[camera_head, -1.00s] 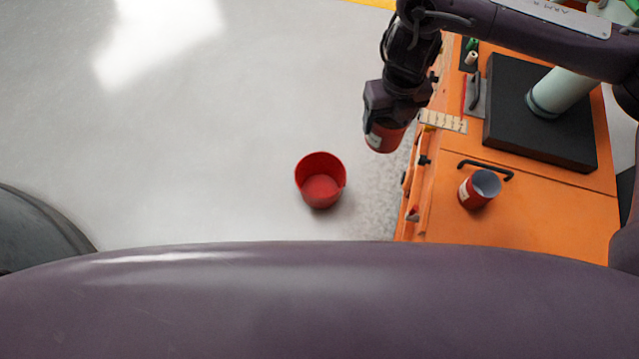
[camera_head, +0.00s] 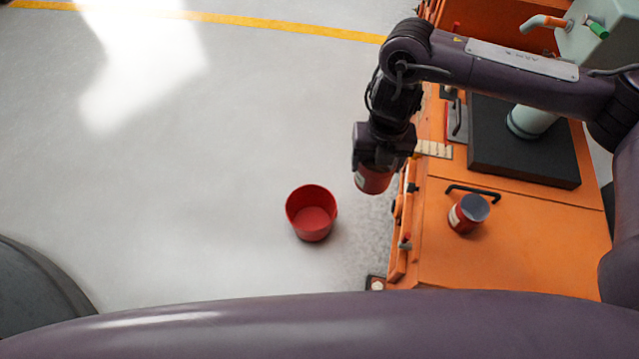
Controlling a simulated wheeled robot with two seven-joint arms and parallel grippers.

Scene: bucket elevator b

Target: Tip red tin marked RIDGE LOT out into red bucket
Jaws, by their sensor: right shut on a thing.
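The red bucket (camera_head: 312,232) stands on the grey floor left of the orange cabinet, and no contents can be made out in it. My right gripper (camera_head: 376,168) is shut on a red tin (camera_head: 374,181) with a pale label. It holds the tin above the floor between the bucket and the cabinet, up and to the right of the bucket in the picture. The label's writing is too small to read, and the gripper hides the tin's top. A second red tin (camera_head: 462,219) with a pale label and grey top stands on the cabinet. My left gripper is not in view.
The orange cabinet (camera_head: 540,235) fills the right, with a black handle (camera_head: 473,190) and a black slab (camera_head: 520,160) carrying a pale post. A small item (camera_head: 376,283) lies by the cabinet's lower left edge. The floor left of the bucket is clear.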

